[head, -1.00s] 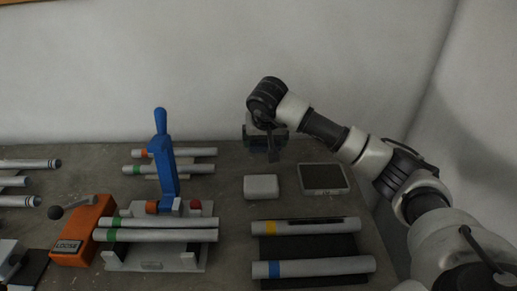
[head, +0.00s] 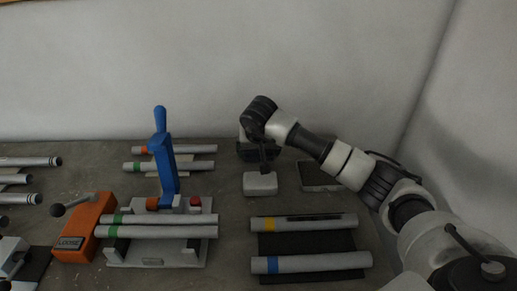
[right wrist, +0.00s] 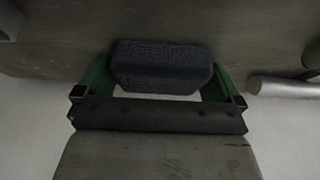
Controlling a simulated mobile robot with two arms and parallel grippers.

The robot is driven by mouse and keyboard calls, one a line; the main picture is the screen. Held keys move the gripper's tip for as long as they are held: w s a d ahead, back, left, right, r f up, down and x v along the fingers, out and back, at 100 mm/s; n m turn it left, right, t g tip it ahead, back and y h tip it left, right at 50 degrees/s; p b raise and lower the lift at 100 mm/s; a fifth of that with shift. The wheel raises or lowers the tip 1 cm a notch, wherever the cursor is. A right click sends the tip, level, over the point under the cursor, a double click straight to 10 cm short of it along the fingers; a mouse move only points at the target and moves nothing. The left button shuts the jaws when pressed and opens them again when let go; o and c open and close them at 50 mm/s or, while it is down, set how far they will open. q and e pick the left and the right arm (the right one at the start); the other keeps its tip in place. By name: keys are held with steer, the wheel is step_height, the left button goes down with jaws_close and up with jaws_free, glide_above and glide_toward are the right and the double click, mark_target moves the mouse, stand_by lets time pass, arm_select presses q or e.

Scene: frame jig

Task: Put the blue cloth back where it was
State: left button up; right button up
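The blue cloth (right wrist: 162,67) shows in the right wrist view as a dark blue-grey, textured, folded pad. It spans the gap between the green fingers of my right gripper (right wrist: 160,82) and appears to touch both. In the head view my right gripper (head: 258,152) is low near the back wall, just behind a small light-grey block (head: 260,185). There the cloth cannot be told apart from the dark gripper. A dark-topped, pale-rimmed tray (head: 318,189) lies to the right, partly covered by my right arm.
Two tubes with yellow and blue bands (head: 310,263) lie on a dark mat in front. To the left are a blue upright lever (head: 162,160), an orange block with a knob (head: 86,228) and green-banded tubes (head: 165,231). The back wall is close behind the gripper.

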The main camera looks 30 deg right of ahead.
steer(key=shift+r, duration=0.1)
steer(key=shift+r, duration=0.25)
steer(key=v, duration=1.1)
steer(key=shift+r+b, duration=0.3)
steer(key=shift+b, duration=0.1)
steer(key=shift+s, duration=0.15)
